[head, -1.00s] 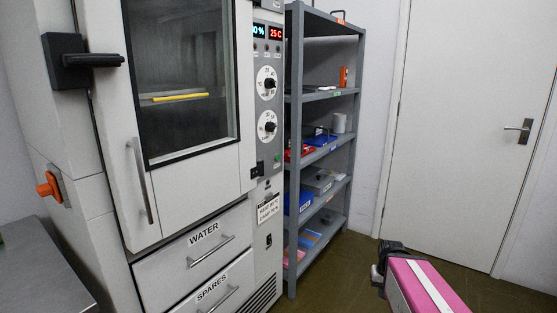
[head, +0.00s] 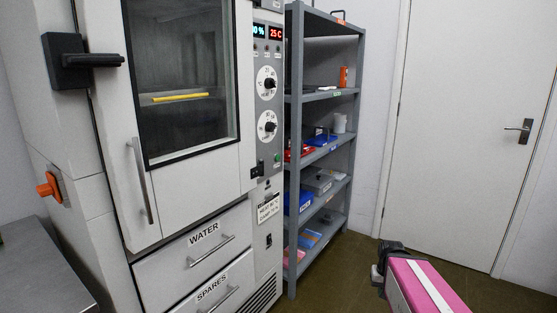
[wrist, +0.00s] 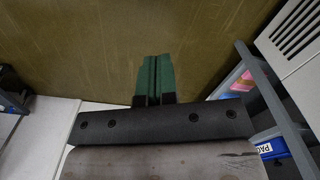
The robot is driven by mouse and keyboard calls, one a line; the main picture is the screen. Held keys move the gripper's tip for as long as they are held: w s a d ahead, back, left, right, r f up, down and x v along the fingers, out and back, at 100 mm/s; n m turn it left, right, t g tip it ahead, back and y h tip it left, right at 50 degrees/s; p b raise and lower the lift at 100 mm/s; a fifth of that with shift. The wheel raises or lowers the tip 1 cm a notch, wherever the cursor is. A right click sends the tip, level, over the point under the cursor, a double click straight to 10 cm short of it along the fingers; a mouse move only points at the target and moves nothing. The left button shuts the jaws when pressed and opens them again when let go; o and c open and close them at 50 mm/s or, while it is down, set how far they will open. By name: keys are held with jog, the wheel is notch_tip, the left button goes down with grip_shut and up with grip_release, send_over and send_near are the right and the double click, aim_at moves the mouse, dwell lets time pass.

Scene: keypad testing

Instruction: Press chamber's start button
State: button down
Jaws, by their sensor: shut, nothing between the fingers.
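The chamber (head: 117,175) is a tall white cabinet at the left in the head view, with its windowed door shut. Its grey control panel (head: 268,105) has lit displays, two dials and small controls. A small green button (head: 277,158) sits low on the panel; any start label is too small to read. My gripper (wrist: 155,60) has green fingertips, shut together with nothing between them, over the brown floor in the wrist view. It is away from the panel, and its fingers cannot be made out in the head view.
A grey shelf rack (head: 293,200) with bins stands right of the chamber. A white door (head: 455,130) is at the right. A metal bench (head: 35,270) is at lower left. Vent slots (wrist: 300,28) and the rack's edge (wrist: 262,85) are close at the right in the wrist view.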

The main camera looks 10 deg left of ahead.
aim_at(278, 158)
dwell(0.5)
jog(key=w+a+r+m+t+y, duration=0.3)
jog(key=w+a+r+m+t, duration=0.2)
jog(key=w+a+r, duration=1.25)
jog(key=w+a+r+m+t+y, duration=0.1)
jog(key=w+a+r+m+t, duration=0.1)
jog(key=w+a+r, duration=0.2)
jog(key=w+a+r+m+t+y, duration=0.2)
jog(key=w+a+r, duration=0.3)
jog(key=a+r, duration=0.6)
notch_tip(278, 158, up, 3)
jog(key=shift+r+m+t, duration=0.15)
jog(key=shift+m+t, duration=0.25)
jog(key=shift+m, duration=0.1)
jog(key=shift+w+a, duration=0.1)
jog(key=shift+w, duration=0.05)
jog(key=w+a, duration=0.3)
jog(key=a, duration=0.5)
jog(key=shift+w, duration=0.15)
jog(key=shift+w+a, duration=0.1)
jog(key=shift+a, duration=0.25)
